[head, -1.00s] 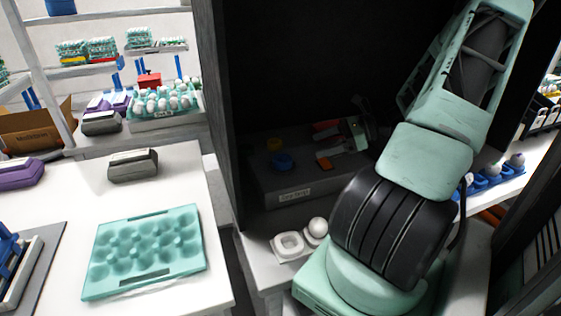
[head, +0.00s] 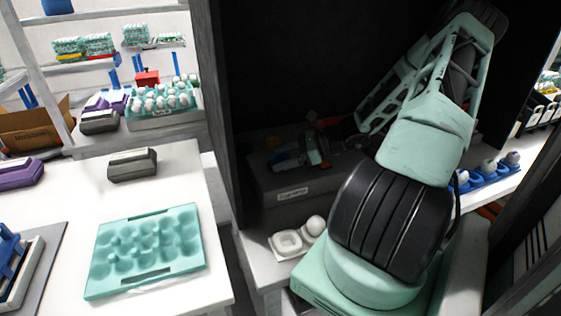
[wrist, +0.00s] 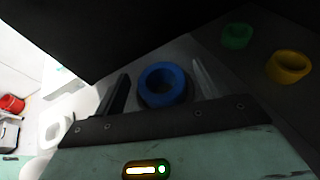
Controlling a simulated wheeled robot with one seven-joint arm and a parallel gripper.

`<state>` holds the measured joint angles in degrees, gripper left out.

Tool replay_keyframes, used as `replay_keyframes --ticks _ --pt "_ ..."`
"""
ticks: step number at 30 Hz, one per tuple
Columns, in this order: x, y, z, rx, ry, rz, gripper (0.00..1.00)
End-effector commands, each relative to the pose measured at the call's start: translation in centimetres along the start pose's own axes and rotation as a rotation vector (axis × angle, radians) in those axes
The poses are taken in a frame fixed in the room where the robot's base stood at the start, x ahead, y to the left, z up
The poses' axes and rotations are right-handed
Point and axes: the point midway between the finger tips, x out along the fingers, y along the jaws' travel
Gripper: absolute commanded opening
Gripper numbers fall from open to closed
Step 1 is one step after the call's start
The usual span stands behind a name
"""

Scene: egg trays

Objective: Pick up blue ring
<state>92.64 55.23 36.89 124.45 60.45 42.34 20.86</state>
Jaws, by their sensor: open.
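The blue ring (wrist: 163,84) lies on the dark box top in the wrist view, between the two open fingers of my gripper (wrist: 160,92). The fingers stand apart from it on both sides, and nothing is held. In the head view the blue ring (head: 282,163) is partly hidden by my gripper (head: 312,152), which hangs over the box inside the dark cabinet. I cannot tell the exact height of the fingers above the box from these frames.
A yellow ring (wrist: 289,67) and a green ring (wrist: 237,36) lie to the right in the wrist view. A dark wall borders the box at the left. In the head view a white egg holder (head: 288,243) stands in front, and an egg tray (head: 150,285) lies on the left table.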

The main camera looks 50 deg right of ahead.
Motion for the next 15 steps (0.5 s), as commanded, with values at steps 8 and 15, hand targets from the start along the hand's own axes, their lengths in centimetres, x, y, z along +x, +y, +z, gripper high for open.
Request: replay_keyframes --ticks 8,15 --pt "-0.03 0.0 -0.01 0.0 0.0 0.0 0.38" --pt "-0.04 0.0 0.0 0.0 0.0 0.0 0.26"
